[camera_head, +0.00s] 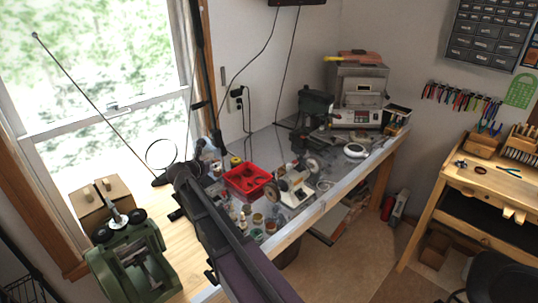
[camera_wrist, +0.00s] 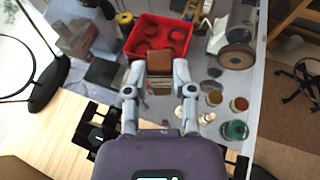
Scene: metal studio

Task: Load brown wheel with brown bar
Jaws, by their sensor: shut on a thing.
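My gripper (camera_wrist: 158,76) shows in the wrist view, its two grey fingers closed around a small brown bar (camera_wrist: 136,74). The bar is held up in front of the red tray. Pale layered material shows below it between the fingers. A brownish round wheel (camera_wrist: 237,55) sits on the bench polishing machine to the right of my gripper, apart from the bar. In the head view, the machine (camera_head: 297,188) carries a wheel at each end, the near wheel (camera_head: 271,191) being darker. My gripper's fingertips are hard to make out there.
A red tray (camera_head: 247,192) with dark round pieces stands left of the machine. Several small jars (camera_head: 257,219) stand along the bench front. A green machine (camera_head: 133,262) is at the lower left. The bench edge (camera_head: 320,205) runs along the right, with open floor beyond.

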